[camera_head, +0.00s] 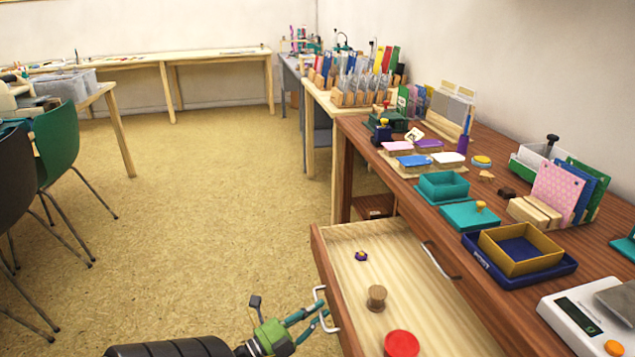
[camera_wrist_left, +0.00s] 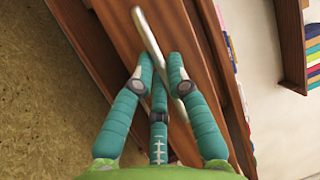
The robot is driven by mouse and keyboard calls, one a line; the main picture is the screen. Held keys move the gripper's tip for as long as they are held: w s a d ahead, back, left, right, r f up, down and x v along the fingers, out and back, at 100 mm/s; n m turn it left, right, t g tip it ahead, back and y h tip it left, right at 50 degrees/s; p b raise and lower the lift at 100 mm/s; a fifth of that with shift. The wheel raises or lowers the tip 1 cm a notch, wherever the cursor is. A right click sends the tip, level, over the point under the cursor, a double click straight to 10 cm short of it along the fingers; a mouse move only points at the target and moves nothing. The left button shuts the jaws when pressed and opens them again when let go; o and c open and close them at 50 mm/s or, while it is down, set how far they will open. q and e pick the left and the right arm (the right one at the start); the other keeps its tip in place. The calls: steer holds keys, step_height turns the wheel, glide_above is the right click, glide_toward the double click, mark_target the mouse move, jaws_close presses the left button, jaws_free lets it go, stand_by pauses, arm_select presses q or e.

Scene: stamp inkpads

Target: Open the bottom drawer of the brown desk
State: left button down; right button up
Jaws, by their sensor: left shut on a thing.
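The brown desk (camera_head: 469,194) stands along the right wall. A lower drawer (camera_head: 345,236) is pulled out from its front, below another drawer handle (camera_head: 440,262) on a closed front. My left gripper (camera_head: 318,320) is at the open drawer's metal handle (camera_head: 321,290), shut on it. In the left wrist view, the teal fingers (camera_wrist_left: 162,80) close around the handle bar (camera_wrist_left: 148,38), with the brown drawer front behind. My right gripper is in neither view.
Inside the drawer lie a purple piece (camera_head: 361,256), a brown knob-like piece (camera_head: 377,297) and a red round piece (camera_head: 401,343). Inkpads, trays and a scale (camera_head: 590,318) cover the desk top. Open floor (camera_head: 220,220) lies left of the drawer; chairs (camera_head: 57,145) stand farther left.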

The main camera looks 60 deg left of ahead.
arm_select(q)
steer(key=c, duration=1.5)
jaws_free()
steer(key=shift+s, duration=0.1)
steer(key=s, duration=0.4)
steer(key=s+f, duration=0.1)
steer(key=s, duration=0.2)
steer(key=s+f, duration=0.1)
steer(key=s, duration=0.3)
steer(key=shift+s, duration=0.35)
steer(key=shift+w, duration=0.1)
